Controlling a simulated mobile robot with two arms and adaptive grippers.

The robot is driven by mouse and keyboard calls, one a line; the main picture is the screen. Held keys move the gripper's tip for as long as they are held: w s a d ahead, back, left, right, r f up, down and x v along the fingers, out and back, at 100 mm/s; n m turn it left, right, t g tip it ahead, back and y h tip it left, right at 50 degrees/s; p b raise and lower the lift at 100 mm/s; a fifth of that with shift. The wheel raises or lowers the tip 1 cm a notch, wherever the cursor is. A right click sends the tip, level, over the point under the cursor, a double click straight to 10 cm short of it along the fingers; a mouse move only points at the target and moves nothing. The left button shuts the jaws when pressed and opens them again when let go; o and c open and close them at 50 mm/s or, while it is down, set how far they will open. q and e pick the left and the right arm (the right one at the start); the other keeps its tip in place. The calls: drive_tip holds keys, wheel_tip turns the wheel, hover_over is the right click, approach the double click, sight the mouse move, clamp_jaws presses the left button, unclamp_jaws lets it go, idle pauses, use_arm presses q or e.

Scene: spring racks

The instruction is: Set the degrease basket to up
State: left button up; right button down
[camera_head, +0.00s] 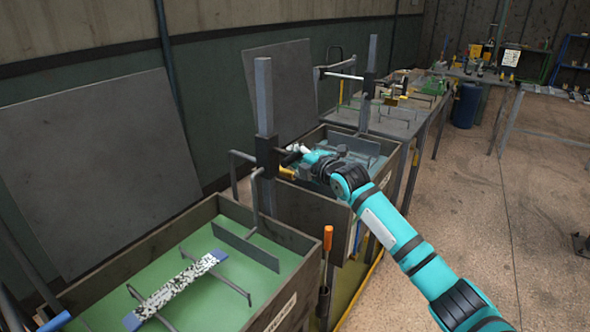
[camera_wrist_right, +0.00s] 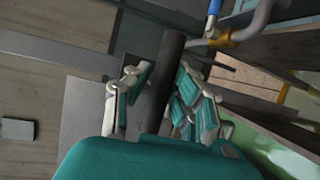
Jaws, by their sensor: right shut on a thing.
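The near tank (camera_head: 318,246) holds green liquid and has a partly readable label on its front. A grey post (camera_head: 264,95) at its far corner carries a black slider (camera_head: 267,157), with bent rods running from it down to a basket-like frame (camera_head: 248,249) low in the tank, at the green liquid. A spotted strip (camera_head: 182,284) lies across the rods. My right gripper (camera_head: 292,152) is at the slider. In the right wrist view its fingers (camera_wrist_right: 163,92) are closed around a dark round bar (camera_wrist_right: 171,60), the slider's handle. My left gripper is not in view.
A second tank (camera_head: 393,160) stands behind, with its own post (camera_head: 369,75) and rods. An orange-handled tool (camera_head: 327,240) stands at the near tank's right side. A grey panel (camera_head: 95,165) leans at the left wall. Open concrete floor (camera_head: 480,230) lies to the right.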

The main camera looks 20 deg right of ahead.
drive_tip(key=shift+r+p, duration=1)
drive_tip(key=shift+r, duration=1.25)
drive_tip(key=shift+d, duration=0.1)
drive_tip(key=c, duration=1.2)
unclamp_jaws()
drive_tip(key=shift+o, duration=0.2)
drive_tip(key=shift+f, duration=0.15)
drive_tip(key=shift+s, duration=0.2)
drive_tip(key=v, duration=1.1)
drive_tip(key=shift+s, duration=0.4)
drive_tip(key=shift+d, duration=0.1)
